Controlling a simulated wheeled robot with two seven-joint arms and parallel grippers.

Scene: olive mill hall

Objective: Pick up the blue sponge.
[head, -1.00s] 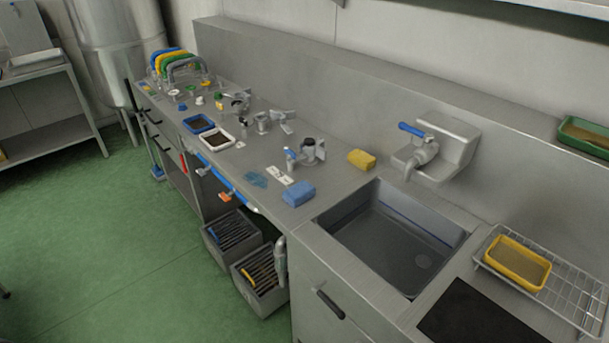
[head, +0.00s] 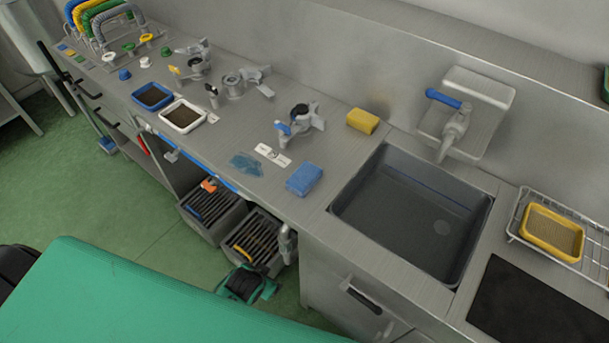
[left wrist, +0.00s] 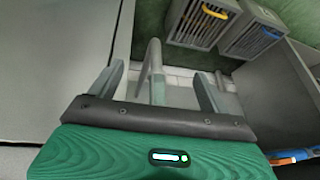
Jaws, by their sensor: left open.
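The blue sponge (head: 304,179) lies flat on the steel counter (head: 345,165), near its front edge and just left of the sink. My left gripper (head: 258,283) is low in front of the bench, below the counter top and clear of the sponge. In the left wrist view its two fingers (left wrist: 158,86) are apart. The sponge does not show in the left wrist view. My right gripper is in neither view.
A yellow sponge (head: 362,121) lies behind the blue one, and the sink (head: 415,215) is to the right. Grey crates (head: 212,212) stand under the bench.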

